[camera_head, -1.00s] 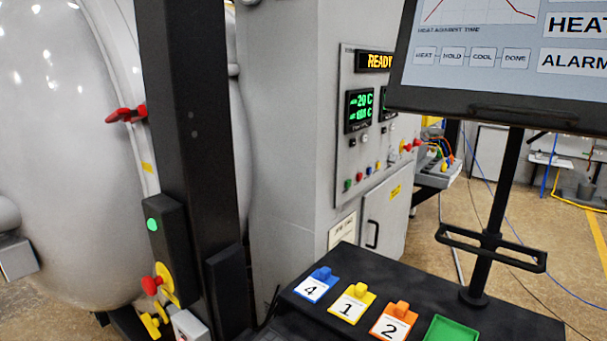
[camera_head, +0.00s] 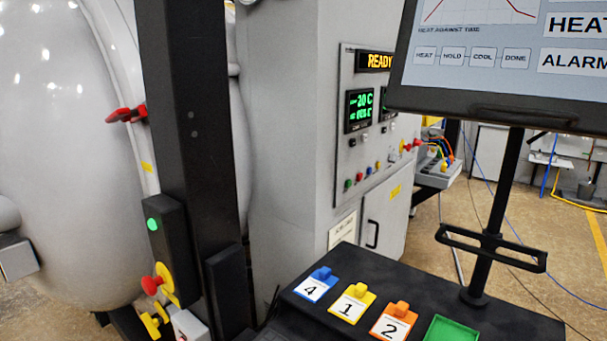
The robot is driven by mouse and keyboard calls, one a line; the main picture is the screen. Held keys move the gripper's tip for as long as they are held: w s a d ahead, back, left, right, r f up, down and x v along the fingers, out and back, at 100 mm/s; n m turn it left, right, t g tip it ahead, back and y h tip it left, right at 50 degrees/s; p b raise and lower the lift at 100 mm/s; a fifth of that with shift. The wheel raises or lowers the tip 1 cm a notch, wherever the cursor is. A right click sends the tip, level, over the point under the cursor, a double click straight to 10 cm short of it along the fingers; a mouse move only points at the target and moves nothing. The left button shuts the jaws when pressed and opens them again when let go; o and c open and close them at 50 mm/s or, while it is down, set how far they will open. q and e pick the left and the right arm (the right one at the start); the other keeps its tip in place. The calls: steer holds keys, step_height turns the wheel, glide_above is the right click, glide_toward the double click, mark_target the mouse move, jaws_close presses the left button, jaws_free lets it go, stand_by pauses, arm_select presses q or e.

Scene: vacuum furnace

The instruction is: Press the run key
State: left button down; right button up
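The control panel (camera_head: 349,148) is on the side of the grey cabinet, right of centre. Its amber display (camera_head: 377,61) reads READY. Below it a green-lit readout (camera_head: 358,110) shows 20 C on its upper line. A row of small coloured buttons runs along the panel's lower part, with a green button (camera_head: 347,184) at its left end, then a red button (camera_head: 359,177) and others. Their labels are too small to read, so I cannot tell which is the run key. Neither of my grippers shows in the view.
A dark upright column (camera_head: 193,130) stands in front of the big grey furnace vessel (camera_head: 55,150). A black bench (camera_head: 500,318) at the front carries numbered tags, a green tray (camera_head: 452,331) and a monitor (camera_head: 500,70) on a stand.

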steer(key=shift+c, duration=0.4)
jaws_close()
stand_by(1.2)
